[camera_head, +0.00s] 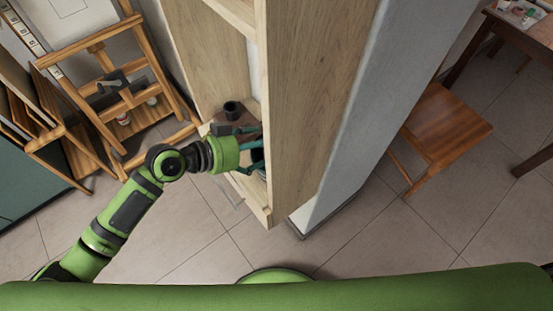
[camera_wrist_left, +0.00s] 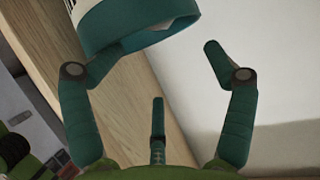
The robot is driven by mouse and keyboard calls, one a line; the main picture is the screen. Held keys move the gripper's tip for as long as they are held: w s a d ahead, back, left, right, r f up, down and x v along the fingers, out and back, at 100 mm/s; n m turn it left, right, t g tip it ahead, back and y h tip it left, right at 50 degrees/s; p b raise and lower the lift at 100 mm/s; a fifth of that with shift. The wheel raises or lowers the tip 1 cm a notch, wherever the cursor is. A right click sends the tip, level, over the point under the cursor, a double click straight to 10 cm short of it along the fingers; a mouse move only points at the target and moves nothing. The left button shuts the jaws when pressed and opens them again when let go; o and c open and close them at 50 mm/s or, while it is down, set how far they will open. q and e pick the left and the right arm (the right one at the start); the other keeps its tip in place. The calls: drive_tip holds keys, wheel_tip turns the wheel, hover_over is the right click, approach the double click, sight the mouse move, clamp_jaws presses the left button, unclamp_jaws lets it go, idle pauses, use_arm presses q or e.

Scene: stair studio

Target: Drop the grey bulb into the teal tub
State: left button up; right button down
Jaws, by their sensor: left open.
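My left gripper (camera_head: 255,150) reaches into a wooden shelf unit in the head view, partly hidden by my own wrist and the shelf side. In the left wrist view its teal fingers (camera_wrist_left: 160,65) are spread apart with nothing between them. A rounded teal thing with a white, dark-lettered part (camera_wrist_left: 135,25) shows at the top edge of that view, close to the left fingertip. It looks like the teal tub, but it is cut off, and I cannot tell whether the finger touches it. I cannot make out the grey bulb in either view. My right gripper is not in view.
A dark cup (camera_head: 232,107) stands on the shelf behind my gripper. The tall wooden shelf side (camera_head: 310,90) is close on the right. A wooden easel (camera_head: 110,85) stands at left and a wooden chair (camera_head: 440,130) at right. The tiled floor (camera_head: 190,235) in front is clear.

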use_arm(q)
drive_tip(key=v, duration=1.2)
drive_tip(key=w+a+f+n+t+y, duration=0.1)
drive_tip(key=w+a+f+n+y, duration=0.2)
drive_tip(key=f, duration=0.4)
drive_tip(key=w+a+f+n+t+y, duration=0.2)
drive_tip(key=w+a+f, duration=0.1)
drive_tip(key=a+f, duration=0.35)
drive_tip(key=s+a+f+n+g+y, duration=0.1)
drive_tip(key=s+a+f+n+y, duration=0.15)
drive_tip(key=f, duration=0.55)
drive_tip(key=s+a+f+n+y, duration=0.15)
drive_tip(key=a+f, duration=0.25)
drive_tip(key=f, duration=0.5)
drive_tip(key=s+f+n+g+y, duration=0.1)
drive_tip(key=s+f+g+y, duration=0.15)
drive_tip(key=s+f, duration=1.15)
drive_tip(key=s+d+f+g, duration=0.2)
drive_tip(key=s, duration=0.7)
drive_tip(key=s+d+f+g, duration=0.2)
drive_tip(key=s+d+f, duration=0.1)
drive_tip(key=s, duration=0.7)
drive_tip(key=shift+d+f, duration=0.3)
